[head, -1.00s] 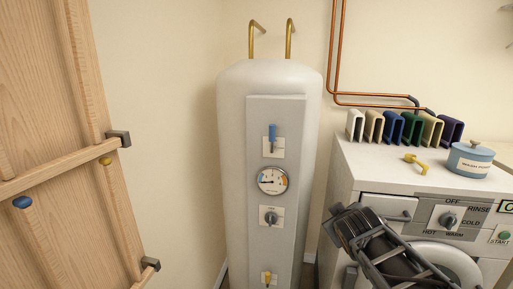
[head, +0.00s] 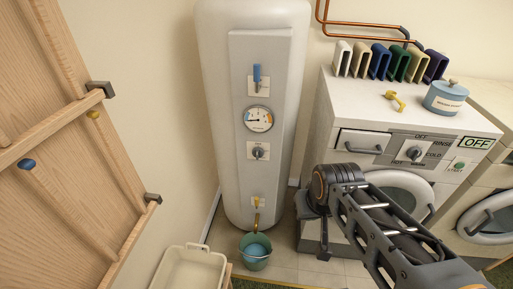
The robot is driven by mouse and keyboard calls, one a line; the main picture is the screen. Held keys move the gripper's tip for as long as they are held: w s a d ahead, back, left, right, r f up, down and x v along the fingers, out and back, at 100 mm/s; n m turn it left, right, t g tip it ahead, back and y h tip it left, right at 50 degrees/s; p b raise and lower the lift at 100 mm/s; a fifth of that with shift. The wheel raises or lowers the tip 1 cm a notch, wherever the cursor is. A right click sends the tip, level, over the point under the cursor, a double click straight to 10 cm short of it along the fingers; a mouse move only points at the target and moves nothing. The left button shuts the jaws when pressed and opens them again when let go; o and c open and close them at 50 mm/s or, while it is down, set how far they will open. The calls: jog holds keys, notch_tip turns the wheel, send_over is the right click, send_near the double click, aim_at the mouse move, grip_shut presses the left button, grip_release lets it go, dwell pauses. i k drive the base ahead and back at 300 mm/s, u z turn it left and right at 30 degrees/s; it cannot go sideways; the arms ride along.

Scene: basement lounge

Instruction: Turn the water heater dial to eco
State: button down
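The white water heater (head: 215,70) stands upright against the back wall in the head view. Its dial (head: 258,152) is a dark knob on a pale plate, below the round gauge (head: 258,119); its markings are too small to read. A blue-handled lever (head: 257,76) sits above the gauge, and a yellow-handled tap (head: 257,203) is near the bottom. My arm reaches in from the lower right and ends to the right of the heater, in front of the washing machine, apart from the dial. My gripper's fingertips cannot be made out.
A green bucket (head: 256,257) of water stands below the tap. A cream tub (head: 187,268) is at the lower left, and a wooden door-like panel (head: 60,130) stands at left. The washing machine (head: 322,125) is close on the right. Space directly before the dial looks clear.

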aim_at(258, 152)
jog(key=k, duration=0.5)
jog(key=z, duration=0.9)
jog(key=i, duration=0.95)
jog(key=u, duration=2.5)
